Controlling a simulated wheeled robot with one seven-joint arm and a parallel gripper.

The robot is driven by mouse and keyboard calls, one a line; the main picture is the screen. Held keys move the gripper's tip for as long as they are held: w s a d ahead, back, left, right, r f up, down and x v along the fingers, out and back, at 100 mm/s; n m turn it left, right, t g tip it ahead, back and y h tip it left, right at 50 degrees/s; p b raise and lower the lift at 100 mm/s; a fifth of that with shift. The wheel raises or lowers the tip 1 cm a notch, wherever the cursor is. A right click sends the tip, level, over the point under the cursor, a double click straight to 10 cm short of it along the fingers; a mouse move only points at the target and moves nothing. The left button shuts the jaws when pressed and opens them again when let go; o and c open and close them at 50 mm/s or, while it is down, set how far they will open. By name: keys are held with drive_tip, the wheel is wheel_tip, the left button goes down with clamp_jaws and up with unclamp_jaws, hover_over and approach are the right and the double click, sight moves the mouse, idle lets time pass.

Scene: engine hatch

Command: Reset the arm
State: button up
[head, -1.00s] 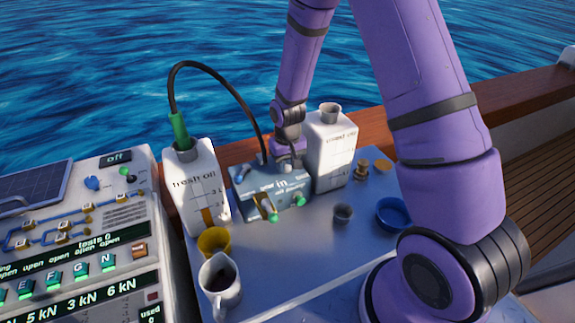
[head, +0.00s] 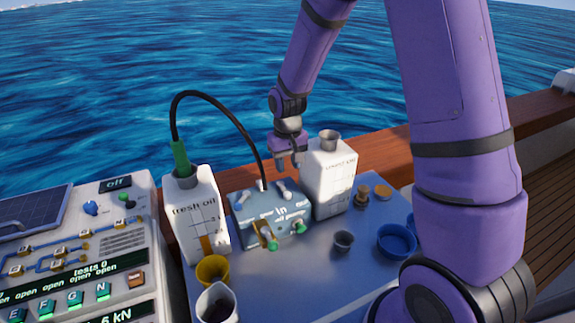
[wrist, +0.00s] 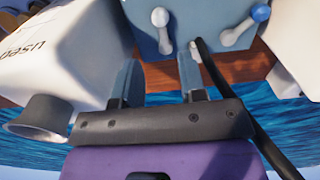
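My arm is purple and reaches out over the blue work surface. My gripper (head: 289,162) hangs above the back edge of the blue-grey valve box (head: 250,222), apart from it, beside the white used-oil container (head: 332,180). In the wrist view the two grey fingers (wrist: 158,80) stand apart with nothing between them. That view shows the box (wrist: 193,14) with two pale levers (wrist: 161,22) beyond the fingertips. The used-oil container (wrist: 65,55) and its grey funnel (wrist: 42,115) are at the left there.
A fresh-oil container (head: 195,215) stands left of the box. A black hose (head: 215,97) arches from its green nozzle to the box and passes close to my gripper in the wrist view.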

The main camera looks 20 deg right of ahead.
drive_tip(key=s+d+r+t, duration=0.1)
drive_tip(key=s+r+t, duration=0.1)
drive_tip(key=s+r, duration=0.8)
drive_tip(key=s+d+r+t, duration=0.15)
drive_tip(key=s+r, duration=0.55)
drive_tip(key=r, duration=0.7)
drive_tip(key=s+r+t, duration=0.1)
drive_tip(key=s+r, duration=0.2)
drive_tip(key=s, duration=0.7)
drive_tip(key=shift+s+d+t, duration=0.25)
drive_tip(key=shift+t, duration=0.1)
drive_tip(key=shift+o, duration=0.2)
drive_tip(key=shift+r, duration=0.1)
